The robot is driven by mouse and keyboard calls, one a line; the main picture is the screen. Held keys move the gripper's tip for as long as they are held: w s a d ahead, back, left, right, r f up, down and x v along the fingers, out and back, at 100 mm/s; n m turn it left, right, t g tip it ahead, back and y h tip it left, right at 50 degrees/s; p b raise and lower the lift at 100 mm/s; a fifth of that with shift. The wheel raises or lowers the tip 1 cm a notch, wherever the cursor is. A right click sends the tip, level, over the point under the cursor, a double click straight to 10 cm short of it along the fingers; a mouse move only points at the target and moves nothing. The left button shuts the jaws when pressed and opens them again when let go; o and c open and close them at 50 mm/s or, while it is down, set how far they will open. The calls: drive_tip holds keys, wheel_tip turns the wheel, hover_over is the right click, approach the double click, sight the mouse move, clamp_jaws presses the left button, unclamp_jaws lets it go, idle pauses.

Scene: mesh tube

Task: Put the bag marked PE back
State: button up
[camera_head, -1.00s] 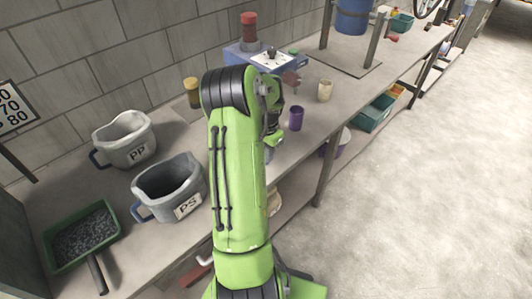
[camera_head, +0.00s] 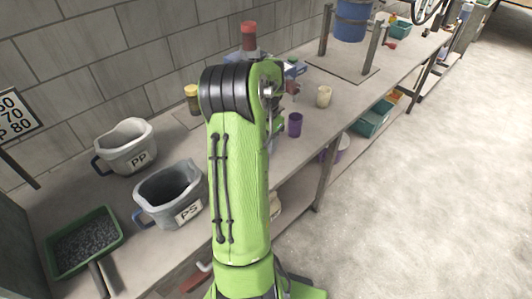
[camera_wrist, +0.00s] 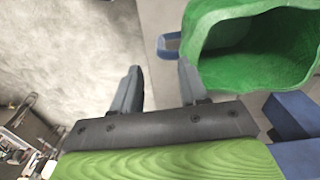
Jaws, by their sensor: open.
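A green open-mouthed bag (camera_wrist: 235,70) fills the upper right of the wrist view. A small blue handle-like piece (camera_wrist: 168,45) shows at its left side. I see no PE mark on the bag; any label is out of sight. My gripper (camera_wrist: 159,67) is open and empty, its two grey fingers apart. The right finger is close to the bag's left side in the picture; I cannot tell whether they touch. In the head view my arm hides my gripper, and no bag marked PE shows there.
A grey bag marked PP (camera_head: 126,147) and another marked PS (camera_head: 168,192) stand on the bench at left, by a green tray of dark granules (camera_head: 117,243). A purple cup (camera_head: 295,125) and a cream cup (camera_head: 324,96) stand right of my arm. Open floor lies further right.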

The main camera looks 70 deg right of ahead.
drive_tip(key=w+a+r+n+t, duration=0.1)
drive_tip(key=w+a+r+n, duration=0.3)
drive_tip(key=w+a+r, duration=0.4)
drive_tip(key=w+a+r+n+t, duration=0.1)
drive_tip(key=w+a+r+n, duration=0.45)
drive_tip(key=a, duration=0.55)
drive_tip(key=s+a+r+n+t, duration=0.1)
drive_tip(key=a+r+n, duration=0.15)
drive_tip(key=a, duration=0.45)
drive_tip(key=a+r+n+t, duration=0.1)
drive_tip(key=a+n, duration=0.2)
drive_tip(key=a, duration=0.5)
drive_tip(key=s+a+f+n+t, duration=0.1)
drive_tip(key=s+a+f+n, duration=0.1)
drive_tip(key=s+a+n, duration=0.5)
drive_tip(key=shift+s+a+n+t, duration=0.25)
drive_tip(key=shift+a+n+t, duration=0.05)
drive_tip(key=shift+a, duration=0.45)
